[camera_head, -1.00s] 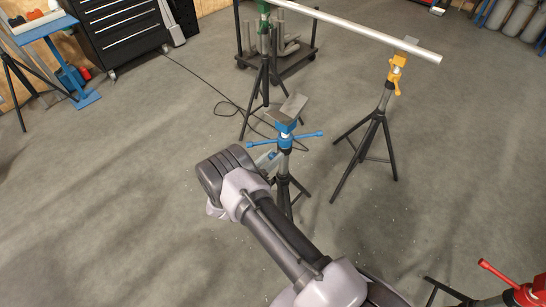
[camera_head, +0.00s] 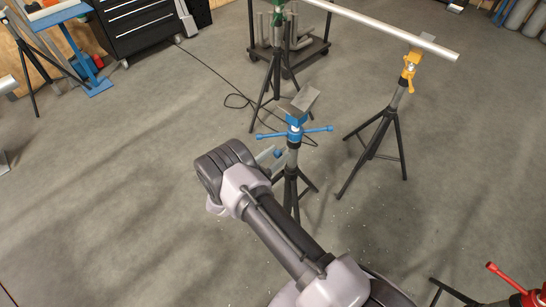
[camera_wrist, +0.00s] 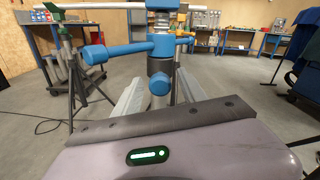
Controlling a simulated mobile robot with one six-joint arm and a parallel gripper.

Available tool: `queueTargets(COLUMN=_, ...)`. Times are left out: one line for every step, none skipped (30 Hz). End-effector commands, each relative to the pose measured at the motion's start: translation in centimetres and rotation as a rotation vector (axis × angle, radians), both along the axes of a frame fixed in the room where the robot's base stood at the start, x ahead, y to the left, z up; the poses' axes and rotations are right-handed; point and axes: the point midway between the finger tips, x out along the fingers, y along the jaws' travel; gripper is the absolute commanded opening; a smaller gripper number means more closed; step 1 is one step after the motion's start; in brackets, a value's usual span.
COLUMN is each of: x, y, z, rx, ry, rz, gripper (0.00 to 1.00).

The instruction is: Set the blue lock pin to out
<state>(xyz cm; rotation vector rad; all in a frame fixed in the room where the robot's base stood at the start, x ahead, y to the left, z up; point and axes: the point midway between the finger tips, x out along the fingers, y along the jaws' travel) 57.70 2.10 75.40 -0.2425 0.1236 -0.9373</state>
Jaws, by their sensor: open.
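The blue stand head (camera_head: 294,130) stands on a dark tripod just beyond my arm, with a blue cross handle at its sides. The blue lock pin (camera_head: 277,153) is a round knob low on the post. In the wrist view the lock pin (camera_wrist: 160,84) faces me, below the thick blue handle (camera_wrist: 128,49). My gripper (camera_wrist: 160,76) is open, its two pale fingers left and right of the knob in the picture. I cannot tell whether they touch it. In the head view my gripper (camera_head: 270,157) is partly hidden by my wrist.
A yellow stand (camera_head: 410,68) and a green stand (camera_head: 278,30) hold a long pale pipe (camera_head: 385,28) behind. A red stand (camera_head: 530,297) is at the lower right. A black cable (camera_head: 235,100) lies on the floor.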

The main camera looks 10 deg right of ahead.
Motion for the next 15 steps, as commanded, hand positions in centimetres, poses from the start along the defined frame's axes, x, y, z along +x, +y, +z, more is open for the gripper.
queueTargets(x=-0.2, y=0.3, z=0.1, rx=0.000, ry=0.000, rz=0.001, gripper=0.49)
queueTargets(x=-0.3, y=0.6, z=0.1, rx=0.000, ry=0.000, rz=0.002, gripper=0.49)
queueTargets(x=-0.7, y=1.2, z=0.1, rx=0.000, ry=0.001, rz=0.003, gripper=0.49)
queueTargets(x=-1.1, y=1.7, z=0.2, rx=-0.001, ry=0.001, rz=0.004, gripper=0.49)
queueTargets(x=-1.5, y=2.3, z=0.2, rx=-0.001, ry=0.002, rz=0.006, gripper=0.49)
queueTargets(x=-2.2, y=3.2, z=0.2, rx=0.000, ry=0.001, rz=0.005, gripper=0.49)
queueTargets(x=-2.7, y=4.0, z=0.3, rx=-0.001, ry=0.001, rz=0.006, gripper=0.49)
queueTargets(x=-3.3, y=4.7, z=0.3, rx=-0.001, ry=0.001, rz=0.006, gripper=0.49)
queueTargets(x=-4.0, y=5.8, z=0.3, rx=0.000, ry=0.001, rz=0.006, gripper=0.49)
queueTargets(x=-4.6, y=6.5, z=0.3, rx=0.000, ry=0.000, rz=0.007, gripper=0.49)
queueTargets(x=-5.2, y=7.3, z=0.3, rx=0.000, ry=0.000, rz=0.006, gripper=0.49)
queueTargets(x=-6.0, y=8.4, z=0.2, rx=0.000, ry=0.000, rz=0.007, gripper=0.49)
queueTargets(x=-6.5, y=9.2, z=0.2, rx=0.000, ry=0.001, rz=0.007, gripper=0.49)
queueTargets(x=-7.1, y=9.8, z=0.2, rx=0.000, ry=0.000, rz=0.006, gripper=0.49)
queueTargets(x=-7.7, y=10.8, z=0.2, rx=0.000, ry=-0.001, rz=0.006, gripper=0.49)
